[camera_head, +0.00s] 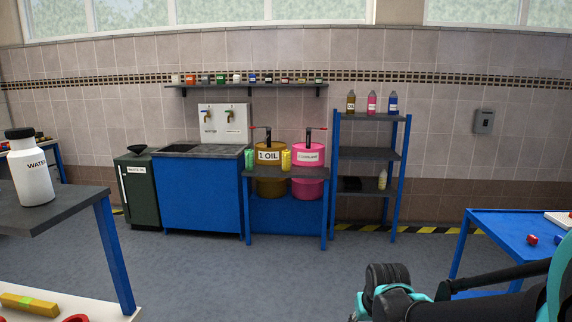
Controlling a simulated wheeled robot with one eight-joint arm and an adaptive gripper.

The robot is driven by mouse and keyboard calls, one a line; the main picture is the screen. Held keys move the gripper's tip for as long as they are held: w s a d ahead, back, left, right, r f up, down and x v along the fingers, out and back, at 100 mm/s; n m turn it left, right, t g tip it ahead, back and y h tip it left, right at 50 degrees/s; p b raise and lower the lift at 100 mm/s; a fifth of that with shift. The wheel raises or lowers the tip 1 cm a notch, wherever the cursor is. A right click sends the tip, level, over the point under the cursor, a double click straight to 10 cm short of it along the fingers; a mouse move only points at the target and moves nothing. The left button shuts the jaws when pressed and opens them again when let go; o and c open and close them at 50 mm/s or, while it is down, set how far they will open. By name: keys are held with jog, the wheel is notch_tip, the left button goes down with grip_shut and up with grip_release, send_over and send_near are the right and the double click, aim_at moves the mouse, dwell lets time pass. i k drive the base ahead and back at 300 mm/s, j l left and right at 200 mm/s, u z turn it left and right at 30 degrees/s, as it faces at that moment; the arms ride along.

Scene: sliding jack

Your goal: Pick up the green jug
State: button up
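The green jug (249,159) is small in the head view. It stands upright at the left end of a blue-legged stand (284,173) against the back wall, beside the yellow drum labelled OIL (268,146). A yellow jug (286,161) stands to its right, between the oil drum and the pink drum (308,153). Parts of my arm, teal and black, show at the lower right, far from the jug. I cannot make out my gripper's fingers there.
A table with a white water bottle (31,175) is near on the left. A blue table (502,228) is on the right. A blue sink cabinet (202,195) and shelf rack (368,155) flank the stand. Open floor (280,275) lies between the tables.

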aim_at(249, 153)
jog(key=i+u, duration=0.1)
jog(key=u, duration=0.85)
jog(key=i+u, duration=0.1)
jog(key=i, duration=4.2)
jog(key=i+z, duration=0.35)
jog(key=i+j+z, duration=0.15)
jog(key=i+z, duration=0.2)
jog(key=i+j+z, duration=0.25)
jog(key=z, duration=0.15)
